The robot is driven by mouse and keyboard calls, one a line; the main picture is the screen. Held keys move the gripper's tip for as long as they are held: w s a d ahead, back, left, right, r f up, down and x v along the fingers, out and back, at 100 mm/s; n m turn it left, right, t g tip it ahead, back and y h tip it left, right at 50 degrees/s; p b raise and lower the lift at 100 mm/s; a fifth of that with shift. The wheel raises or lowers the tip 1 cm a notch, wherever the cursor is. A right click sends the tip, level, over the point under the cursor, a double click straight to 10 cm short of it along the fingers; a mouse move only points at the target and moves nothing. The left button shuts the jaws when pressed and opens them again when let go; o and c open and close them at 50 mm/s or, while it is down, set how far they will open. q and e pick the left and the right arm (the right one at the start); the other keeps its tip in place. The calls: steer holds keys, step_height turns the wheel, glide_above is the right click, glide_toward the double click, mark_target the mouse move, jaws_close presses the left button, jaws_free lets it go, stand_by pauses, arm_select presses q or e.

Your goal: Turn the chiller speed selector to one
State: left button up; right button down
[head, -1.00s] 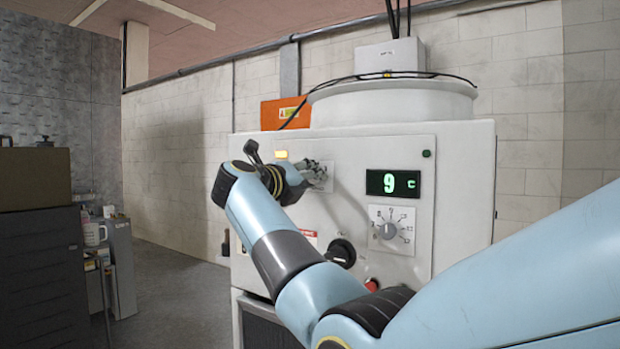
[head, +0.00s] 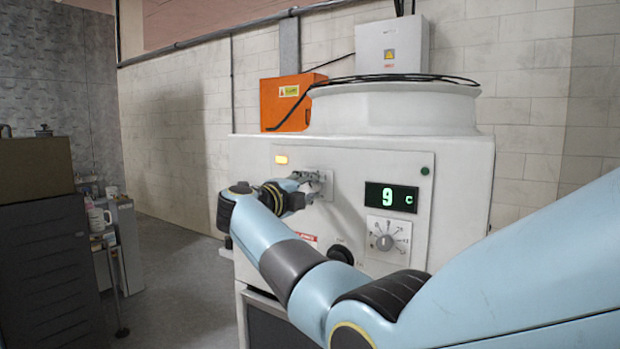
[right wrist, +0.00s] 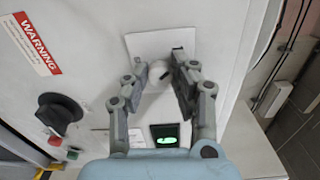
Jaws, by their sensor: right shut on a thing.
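A pale round selector knob (right wrist: 157,78) sits on a light square plate (right wrist: 150,44) on the machine's front panel. My right gripper (right wrist: 160,72) is shut on this knob, one finger on each side. In the head view my right gripper (head: 318,184) reaches the same plate, at the panel's upper left, and largely hides the knob. The numbers around the knob and its exact setting cannot be read. My left gripper is not in view.
A display (head: 391,197) reads 9 C, above a numbered dial (head: 385,243). A black rotary knob (head: 340,254) sits lower on the panel. An orange box (head: 287,104) is behind the machine.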

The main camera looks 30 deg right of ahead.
steer(key=shift+n+p, duration=0.35)
steer(key=shift+n, duration=0.05)
steer(key=shift+f, duration=0.15)
steer(key=c, duration=1.1)
jaws_free()
steer(key=shift+a, duration=0.1)
steer(key=v, duration=0.7)
steer(key=shift+a, duration=0.15)
steer(key=shift+s, duration=0.1)
